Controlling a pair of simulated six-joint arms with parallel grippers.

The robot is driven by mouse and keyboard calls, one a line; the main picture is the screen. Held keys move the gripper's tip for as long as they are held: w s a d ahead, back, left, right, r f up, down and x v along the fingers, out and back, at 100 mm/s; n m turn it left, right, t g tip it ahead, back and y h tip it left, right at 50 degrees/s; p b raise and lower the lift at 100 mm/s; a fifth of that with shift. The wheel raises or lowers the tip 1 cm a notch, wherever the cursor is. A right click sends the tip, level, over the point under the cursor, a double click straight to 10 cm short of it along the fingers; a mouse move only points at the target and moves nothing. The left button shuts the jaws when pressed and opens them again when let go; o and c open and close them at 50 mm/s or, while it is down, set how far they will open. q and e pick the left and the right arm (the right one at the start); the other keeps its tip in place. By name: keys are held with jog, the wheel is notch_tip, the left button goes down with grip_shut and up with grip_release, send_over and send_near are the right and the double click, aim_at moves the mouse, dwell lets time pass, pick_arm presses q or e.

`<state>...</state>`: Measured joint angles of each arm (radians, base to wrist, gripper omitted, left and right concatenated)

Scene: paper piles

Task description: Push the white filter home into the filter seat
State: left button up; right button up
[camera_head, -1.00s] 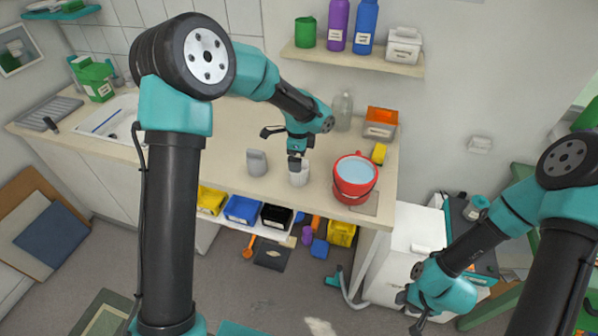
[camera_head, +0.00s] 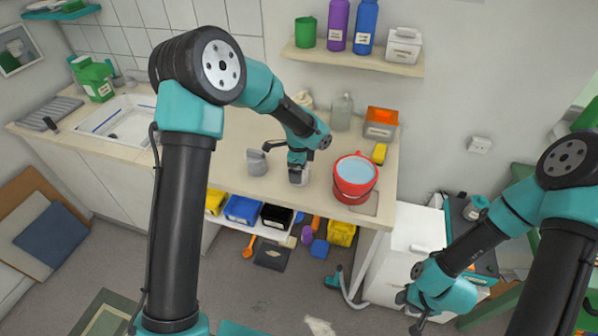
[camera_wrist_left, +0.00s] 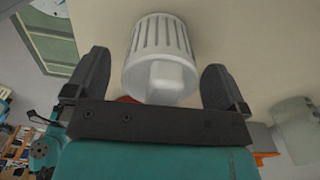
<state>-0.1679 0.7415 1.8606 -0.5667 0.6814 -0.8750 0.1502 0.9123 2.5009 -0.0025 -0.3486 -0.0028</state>
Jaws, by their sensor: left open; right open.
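The white filter (camera_wrist_left: 162,50), a ribbed cup shape, shows between the two fingers of my left gripper (camera_wrist_left: 158,70) in the left wrist view. The fingers are open, with a gap visible on each side of it. In the head view my left gripper (camera_head: 297,174) is low at the counter and hides most of the white filter (camera_head: 304,176). I cannot make out the filter seat; a grey object (camera_head: 257,162) stands just left of the gripper. My right gripper (camera_head: 409,311) is open and empty at the lower right, away from the counter.
A red bucket (camera_head: 353,191) of water stands right of the left gripper. A clear bottle (camera_head: 341,112), an orange-topped box (camera_head: 381,122) and a yellow sponge (camera_head: 379,153) are behind. The counter (camera_head: 228,135) is clear toward the sink (camera_head: 125,124).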

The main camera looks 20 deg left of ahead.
pick_arm(q)
jog(key=shift+c, duration=0.3)
jog(key=c, duration=1)
jog(key=shift+r, duration=0.5)
notch_tip(320, 180, up, 3)
jog(key=shift+f, duration=0.15)
jog(key=s+d, duration=0.1)
jog(key=s, duration=0.4)
jog(key=s+d+r, duration=0.1)
jog(key=s+d, duration=0.1)
jog(key=s, duration=0.3)
jog(key=s+d, duration=0.1)
jog(key=s, duration=0.4)
jog(key=shift+s+d+r, duration=0.15)
jog(key=shift+s+d, duration=0.05)
jog(key=shift+d, duration=0.05)
